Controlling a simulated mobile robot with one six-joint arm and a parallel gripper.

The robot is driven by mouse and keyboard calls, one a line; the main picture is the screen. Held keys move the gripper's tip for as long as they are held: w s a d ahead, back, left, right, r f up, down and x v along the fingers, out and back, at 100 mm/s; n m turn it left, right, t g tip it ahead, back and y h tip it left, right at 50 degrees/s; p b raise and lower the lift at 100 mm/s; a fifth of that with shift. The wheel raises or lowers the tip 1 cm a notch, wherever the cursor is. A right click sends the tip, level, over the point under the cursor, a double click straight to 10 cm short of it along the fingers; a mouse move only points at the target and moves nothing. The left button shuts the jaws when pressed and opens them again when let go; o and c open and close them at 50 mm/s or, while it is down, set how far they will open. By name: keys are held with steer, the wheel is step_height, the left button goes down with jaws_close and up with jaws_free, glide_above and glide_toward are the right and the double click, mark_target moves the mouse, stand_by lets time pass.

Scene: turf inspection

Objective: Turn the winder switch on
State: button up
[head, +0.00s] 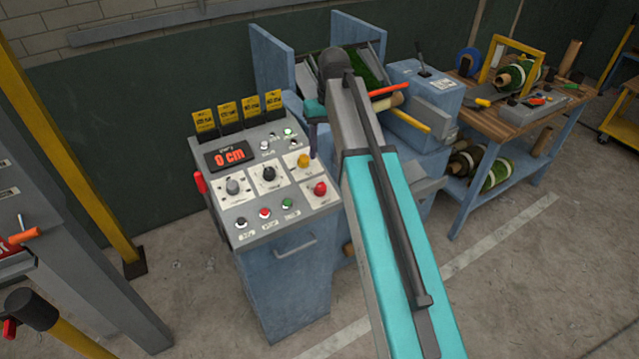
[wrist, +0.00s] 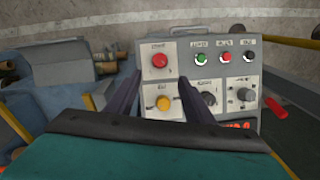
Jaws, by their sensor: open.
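The grey control panel (head: 247,215) carries several knobs and buttons, and its small labels are too blurred to read, so I cannot tell which one is the winder switch. A yellow knob (head: 304,160) sits at the panel's right side, above a red button (head: 320,188). In the wrist view the yellow knob (wrist: 163,102) appears between the two dark fingers of my open gripper (wrist: 160,78), with the red button (wrist: 160,60) beyond it. My gripper (head: 314,142) is over the panel's right edge in the head view, partly hidden by my arm. Contact with the knob cannot be told.
Two rotary knobs (head: 232,186) (head: 269,173) and a row of buttons (head: 264,213) share the panel. A red display (head: 230,155) reads 0 cm. A red lever (head: 199,182) sticks out at the left. A blue machine (head: 424,85) and wooden bench (head: 512,112) stand right.

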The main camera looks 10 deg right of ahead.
mark_target(321, 186)
steer(key=shift+a+f+b, duration=0.15)
steer(key=shift+f+b, duration=1.3)
steer(key=shift+f, duration=0.8)
steer(key=shift+a+f+b, duration=0.2)
steer(key=shift+f+b, duration=1.25)
steer(key=shift+f, duration=0.8)
steer(key=shift+a+f+b, duration=0.15)
steer(key=shift+f+b, duration=1.3)
steer(key=shift+f, duration=0.8)
